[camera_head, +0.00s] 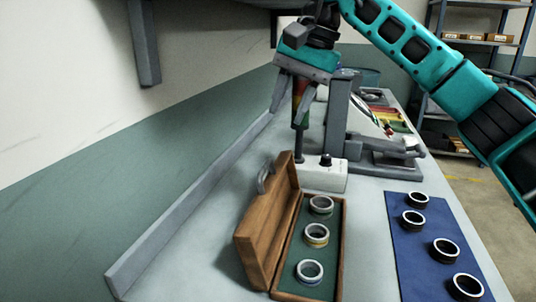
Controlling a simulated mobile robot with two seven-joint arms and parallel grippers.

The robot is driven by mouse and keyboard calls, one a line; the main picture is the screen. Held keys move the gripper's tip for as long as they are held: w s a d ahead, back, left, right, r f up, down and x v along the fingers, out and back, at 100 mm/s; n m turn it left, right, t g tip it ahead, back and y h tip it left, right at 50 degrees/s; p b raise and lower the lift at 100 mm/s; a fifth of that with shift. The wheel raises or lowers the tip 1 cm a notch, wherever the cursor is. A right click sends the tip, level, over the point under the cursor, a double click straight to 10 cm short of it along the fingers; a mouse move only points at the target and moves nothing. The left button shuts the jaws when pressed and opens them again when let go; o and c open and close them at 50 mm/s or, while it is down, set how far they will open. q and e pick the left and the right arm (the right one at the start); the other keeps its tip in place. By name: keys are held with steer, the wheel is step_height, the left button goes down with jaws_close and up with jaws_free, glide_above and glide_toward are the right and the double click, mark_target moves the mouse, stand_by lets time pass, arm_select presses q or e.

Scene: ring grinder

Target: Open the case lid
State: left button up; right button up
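The wooden case (340,250) stands on the bench in the lower middle of the head view. Its lid (262,235) stands up and open on the left side, leaning slightly outward. A grey curved handle (265,180) shows on the lid's outer side. Three rings (316,235) stand in the green-lined inside of the case. My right gripper (288,116) is above and beyond the case, fingers pointing down and apart, with nothing seen held. It is clear of the lid. My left gripper is not in view.
A red and yellow signal light on a dark pole (299,145) stands behind my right gripper. A white control box (322,178) and a grey machine (337,115) stand beyond the case. A blue mat (405,250) with several rings lies to the right. A wall runs along the left.

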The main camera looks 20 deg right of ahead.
mark_target(266, 164)
steer(key=b+x, duration=0.1)
steer(key=x, duration=1)
steer(key=shift+s, duration=0.1)
steer(key=shift+c, duration=0.4)
jaws_close()
